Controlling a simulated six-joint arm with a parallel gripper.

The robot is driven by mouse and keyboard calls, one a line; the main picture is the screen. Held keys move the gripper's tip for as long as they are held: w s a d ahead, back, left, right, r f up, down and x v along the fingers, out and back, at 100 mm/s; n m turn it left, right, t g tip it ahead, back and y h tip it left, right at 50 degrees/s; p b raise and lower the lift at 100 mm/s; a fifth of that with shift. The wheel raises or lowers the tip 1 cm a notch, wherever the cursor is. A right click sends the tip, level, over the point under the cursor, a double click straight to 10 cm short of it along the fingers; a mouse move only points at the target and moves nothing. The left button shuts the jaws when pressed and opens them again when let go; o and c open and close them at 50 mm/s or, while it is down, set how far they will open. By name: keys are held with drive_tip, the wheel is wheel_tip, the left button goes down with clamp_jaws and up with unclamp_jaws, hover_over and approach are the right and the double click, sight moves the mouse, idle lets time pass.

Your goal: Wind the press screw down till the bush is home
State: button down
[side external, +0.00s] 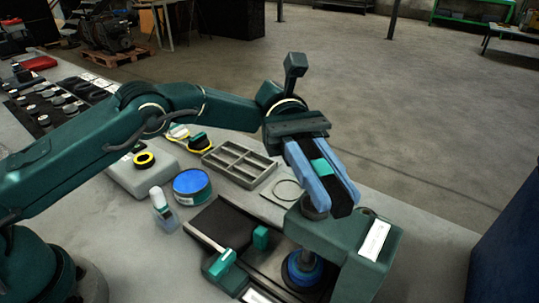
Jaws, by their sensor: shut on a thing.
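My gripper (330,206) has two blue fingers pointing down over the green press frame (359,242). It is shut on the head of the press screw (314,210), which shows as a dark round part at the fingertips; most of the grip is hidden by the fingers. Below the frame's arm, the grey lower end of the screw reaches down to a blue round part (303,272) on the press base. The bush cannot be told apart from this blue part, and how deep it sits cannot be seen.
A clamp with green blocks (222,263) stands left of the press. Behind are a grey compartment tray (238,163), a thin ring on a plate (287,190), a blue tin (192,186) and a white-capped bottle (162,208). A white label (375,240) lies on the frame.

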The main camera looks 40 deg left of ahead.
drive_tip(key=shift+r, duration=0.15)
idle(0.3)
drive_tip(key=c, duration=0.7)
unclamp_jaws()
drive_tip(key=shift+c, duration=0.2)
drive_tip(key=shift+w+t, duration=0.15)
drive_tip(key=shift+t, duration=0.15)
drive_tip(key=shift+d+n+t+h, duration=0.1)
drive_tip(key=shift+n+t+h, duration=0.9)
drive_tip(key=shift+n+t, duration=0.3)
